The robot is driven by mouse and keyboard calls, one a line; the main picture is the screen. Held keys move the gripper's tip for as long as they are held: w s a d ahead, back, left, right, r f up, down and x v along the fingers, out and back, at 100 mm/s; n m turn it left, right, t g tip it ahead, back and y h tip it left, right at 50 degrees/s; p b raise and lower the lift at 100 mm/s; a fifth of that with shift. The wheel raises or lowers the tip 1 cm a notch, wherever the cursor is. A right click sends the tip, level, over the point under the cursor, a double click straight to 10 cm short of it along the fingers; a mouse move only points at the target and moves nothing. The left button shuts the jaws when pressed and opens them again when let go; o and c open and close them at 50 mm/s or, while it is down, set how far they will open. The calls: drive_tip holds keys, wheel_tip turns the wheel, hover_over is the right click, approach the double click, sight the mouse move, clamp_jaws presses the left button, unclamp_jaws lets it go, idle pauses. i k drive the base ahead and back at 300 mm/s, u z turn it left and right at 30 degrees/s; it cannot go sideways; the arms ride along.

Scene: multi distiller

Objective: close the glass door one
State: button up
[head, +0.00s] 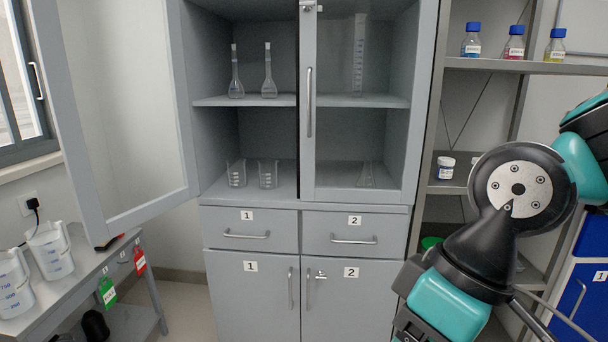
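The grey cabinet (200,170) stands in the middle of the head view. Its left glass door (120,110), above the drawer labelled 1 (250,230), is swung wide open to the left. That door's handle (36,80) is on its outer edge at the far left. The right glass door (309,165), above the drawer labelled 2 (353,233), looks shut and has a vertical handle (309,102). My arm is folded at the right, in front of the shelving and apart from the open door.
Flasks (268,78) and beakers (237,174) stand on the shelves behind the open doorway. A side table (145,270) with beakers (50,252) stands below the open door at left. Open shelving (490,65) with bottles and a blue cabinet (568,300) are at right.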

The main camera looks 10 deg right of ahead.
sight(113, 71)
drive_tip(key=u, duration=0.35)
drive_tip(key=i, duration=1.05)
drive_tip(key=u, duration=1.3)
drive_tip(key=i, duration=0.7)
drive_tip(key=u, duration=0.6)
